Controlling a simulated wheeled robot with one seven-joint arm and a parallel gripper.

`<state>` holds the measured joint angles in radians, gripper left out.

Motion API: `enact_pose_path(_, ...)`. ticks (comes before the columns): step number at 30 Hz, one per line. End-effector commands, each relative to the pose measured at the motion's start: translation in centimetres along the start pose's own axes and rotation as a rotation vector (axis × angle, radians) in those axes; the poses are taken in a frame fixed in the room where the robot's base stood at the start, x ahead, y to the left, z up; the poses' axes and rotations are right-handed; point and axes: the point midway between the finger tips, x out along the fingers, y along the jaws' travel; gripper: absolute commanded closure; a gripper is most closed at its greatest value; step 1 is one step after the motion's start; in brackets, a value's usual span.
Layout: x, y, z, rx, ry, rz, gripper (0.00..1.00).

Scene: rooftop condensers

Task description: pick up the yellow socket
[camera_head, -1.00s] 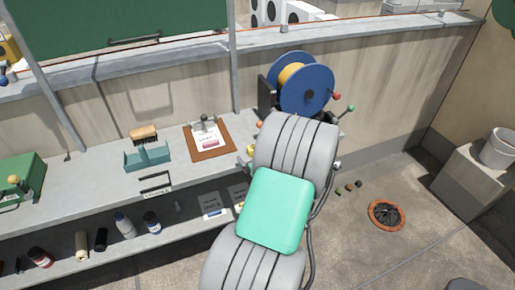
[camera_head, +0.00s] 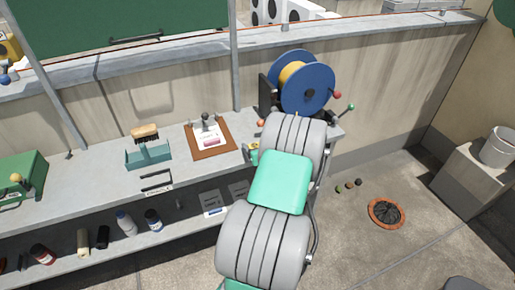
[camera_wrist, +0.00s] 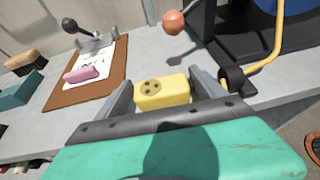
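The yellow socket (camera_wrist: 162,93), a small block with dark round holes in its face, is on the grey bench top in the wrist view. My gripper (camera_wrist: 161,84) reaches over it, with one finger on each side. The fingers are spread, with narrow gaps appearing beside the socket; contact cannot be made out. My arm hides most of the gripper there.
A clipboard (camera_head: 222,146) with paper and a pink block lies left of the socket. A blue cable reel (camera_head: 320,85) on a black stand is behind at the right, its knobs sticking out. A teal brush holder (camera_head: 147,157) is farther left. A lower shelf holds bottles.

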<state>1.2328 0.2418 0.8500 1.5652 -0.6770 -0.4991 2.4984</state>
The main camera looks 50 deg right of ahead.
Motion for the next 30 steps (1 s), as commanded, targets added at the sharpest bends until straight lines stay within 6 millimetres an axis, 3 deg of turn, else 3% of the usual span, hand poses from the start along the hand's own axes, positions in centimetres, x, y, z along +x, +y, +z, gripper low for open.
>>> enact_pose_path(20, -0.02, 0.01, 0.02, 0.0, 0.0, 0.0, 0.76)
enact_pose_path(30, -0.23, -0.02, 0.68, -0.002, -0.002, 0.0, 0.76)
